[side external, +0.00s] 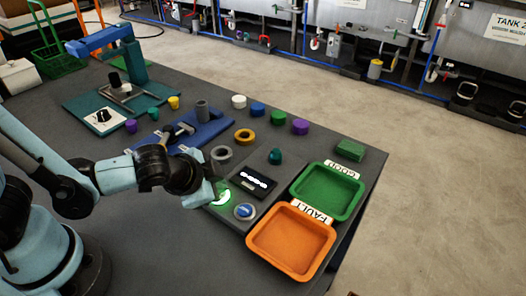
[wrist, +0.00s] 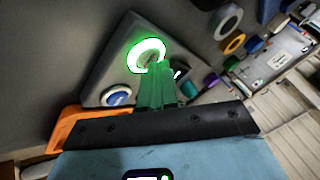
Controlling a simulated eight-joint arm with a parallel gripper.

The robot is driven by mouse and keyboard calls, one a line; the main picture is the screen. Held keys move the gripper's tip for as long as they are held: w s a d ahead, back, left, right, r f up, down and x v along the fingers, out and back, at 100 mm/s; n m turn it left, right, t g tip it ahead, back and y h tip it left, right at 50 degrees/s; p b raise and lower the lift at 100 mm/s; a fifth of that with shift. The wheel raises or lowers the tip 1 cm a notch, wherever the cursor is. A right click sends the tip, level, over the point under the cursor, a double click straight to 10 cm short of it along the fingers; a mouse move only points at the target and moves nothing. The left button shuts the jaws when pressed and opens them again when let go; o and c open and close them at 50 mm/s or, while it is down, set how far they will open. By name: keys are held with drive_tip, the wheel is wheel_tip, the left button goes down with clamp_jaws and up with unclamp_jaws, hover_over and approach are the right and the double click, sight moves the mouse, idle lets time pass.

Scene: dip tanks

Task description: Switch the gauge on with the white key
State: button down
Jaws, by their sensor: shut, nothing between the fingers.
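The gauge (side external: 232,218) is a grey box with a black display (side external: 252,182) that shows white characters. Its white key (side external: 222,198) has a bright green glow around it, and it also shows in the wrist view (wrist: 147,50). A blue key (side external: 245,210) sits beside it, also seen in the wrist view (wrist: 118,95). My gripper (wrist: 156,68) is shut and empty, its green-tinted fingertips at the lower edge of the white key. I cannot tell whether they touch it. In the side view my wrist partly hides the key's surroundings.
A green tray (side external: 327,214) labelled GOOD and an orange tray (side external: 250,240) labelled FAULT stand right of the gauge. A dark green piece (side external: 274,156) stands at the gauge's far end. Rings and coloured pieces lie behind, near a blue fixture (side external: 212,130). The front left table is clear.

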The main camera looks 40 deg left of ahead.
drive_tip(key=shift+r, duration=0.45)
idle(0.4)
drive_tip(key=shift+r, duration=3)
drive_tip(key=s+a+r+n, duration=0.1)
drive_tip(key=a+r+n, duration=0.3)
drive_tip(key=a+n, duration=0.3)
drive_tip(key=a, duration=0.2)
drive_tip(key=shift+s+a+n+h, duration=0.2)
drive_tip(key=shift+a+n+h, duration=0.1)
drive_tip(key=shift+n+h, duration=0.1)
